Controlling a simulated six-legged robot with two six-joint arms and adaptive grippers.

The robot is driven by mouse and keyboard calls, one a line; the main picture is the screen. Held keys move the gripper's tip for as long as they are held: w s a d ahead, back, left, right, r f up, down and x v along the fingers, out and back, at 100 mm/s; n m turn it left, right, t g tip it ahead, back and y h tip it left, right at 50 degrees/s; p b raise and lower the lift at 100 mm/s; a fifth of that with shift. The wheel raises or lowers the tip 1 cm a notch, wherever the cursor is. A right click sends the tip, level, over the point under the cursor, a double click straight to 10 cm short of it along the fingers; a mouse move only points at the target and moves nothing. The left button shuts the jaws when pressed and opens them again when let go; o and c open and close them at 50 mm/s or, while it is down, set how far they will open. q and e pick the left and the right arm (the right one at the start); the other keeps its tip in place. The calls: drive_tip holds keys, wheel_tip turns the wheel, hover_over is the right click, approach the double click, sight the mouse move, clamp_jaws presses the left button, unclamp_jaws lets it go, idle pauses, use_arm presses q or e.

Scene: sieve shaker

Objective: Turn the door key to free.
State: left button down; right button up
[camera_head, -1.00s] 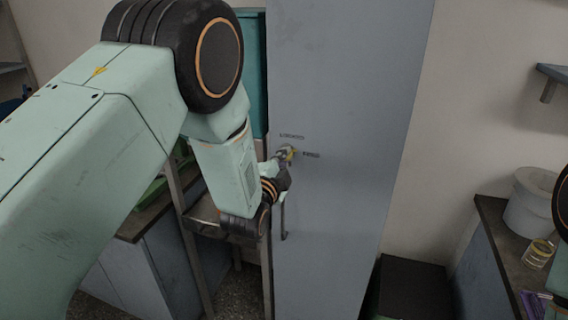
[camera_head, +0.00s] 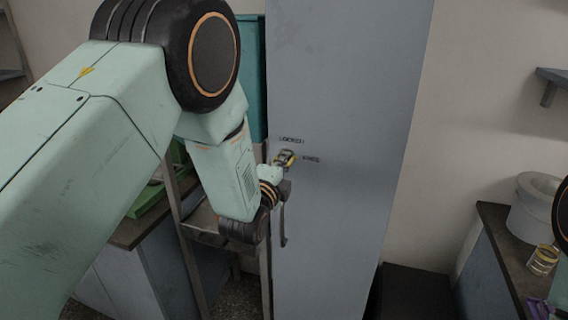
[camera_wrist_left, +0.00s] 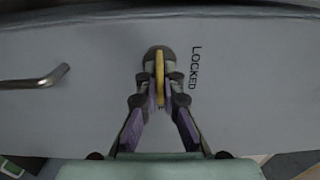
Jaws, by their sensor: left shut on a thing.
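The door key (camera_wrist_left: 160,76) has a yellow head and sits in a round dark lock on the grey-blue cabinet door (camera_head: 335,130). My left gripper (camera_wrist_left: 160,92) is shut on the key head, one finger on each side. In the head view, the left gripper (camera_head: 285,159) is at the lock and partly covers the key. The LOCKED label (camera_head: 291,140) is above the lock and the FREE label (camera_head: 311,160) is to its right. My right gripper is not in view.
A bar handle (camera_head: 283,222) is on the door below the lock, close to my left wrist. A metal-framed stand (camera_head: 187,235) is left of the cabinet. A bench with a white container (camera_head: 536,205) and a small jar (camera_head: 543,260) is at the right.

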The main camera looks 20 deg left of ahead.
use_arm(q)
drive_tip(key=shift+r, duration=0.1)
drive_tip(key=c, duration=1.5)
unclamp_jaws()
drive_tip(key=shift+w, duration=0.1)
drive_tip(key=s, duration=1.2)
drive_tip(key=shift+a, duration=0.2)
